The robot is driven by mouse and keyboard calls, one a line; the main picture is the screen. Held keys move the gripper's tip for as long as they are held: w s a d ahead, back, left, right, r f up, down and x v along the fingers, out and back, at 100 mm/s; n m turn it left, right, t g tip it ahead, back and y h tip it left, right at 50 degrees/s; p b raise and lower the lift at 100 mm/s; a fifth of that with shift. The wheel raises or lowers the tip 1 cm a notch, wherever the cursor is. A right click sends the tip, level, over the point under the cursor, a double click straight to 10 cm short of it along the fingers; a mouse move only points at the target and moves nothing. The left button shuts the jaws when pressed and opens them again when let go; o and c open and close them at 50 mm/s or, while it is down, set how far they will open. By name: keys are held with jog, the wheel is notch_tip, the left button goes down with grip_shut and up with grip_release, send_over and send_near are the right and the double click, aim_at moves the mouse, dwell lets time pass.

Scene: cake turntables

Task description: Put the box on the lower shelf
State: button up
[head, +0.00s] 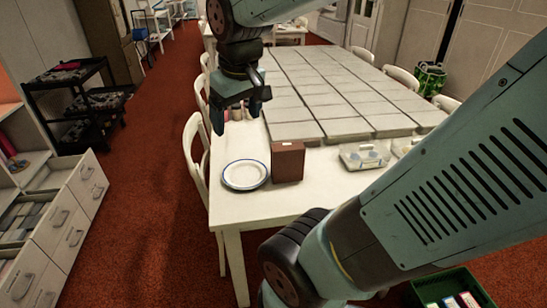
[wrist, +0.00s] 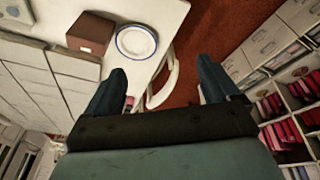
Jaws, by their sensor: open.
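A brown box (head: 287,162) stands upright on the near end of the white table (head: 240,207), just right of a white plate. In the wrist view the box (wrist: 90,35) is at the upper left. My gripper (head: 241,110) is open and empty, in the air above and behind the box as the head view shows it. Its two fingers also show spread apart in the wrist view (wrist: 160,90). A black shelf unit (head: 75,100) with several tiers stands at the left in the head view; I cannot tell whether it is the shelf named.
A blue-rimmed white plate (head: 245,175) lies beside the box. Grey tiles (head: 340,95) cover the table behind it. A clear container (head: 364,156) sits to the right. White chairs (head: 195,150) line the table. Open drawers (head: 80,185) stand at the left; red floor lies between.

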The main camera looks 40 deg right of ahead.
jog(key=w+d+f+n+g+h, duration=0.25)
jog(key=w+f+g, duration=0.2)
jog(key=f, duration=0.25)
jog(key=w+d+f+n+g+h, duration=0.2)
jog(key=w+d+f+g, duration=0.1)
jog(key=w+f, duration=0.35)
jog(key=n+g+h, duration=0.4)
jog(key=n+h, duration=0.3)
jog(key=h, duration=0.4)
send_near(285, 146)
jog(key=shift+t, duration=0.25)
jog(key=x, duration=1)
jog(key=shift+f, duration=0.2)
jog(key=shift+c, duration=0.4)
grip_shut()
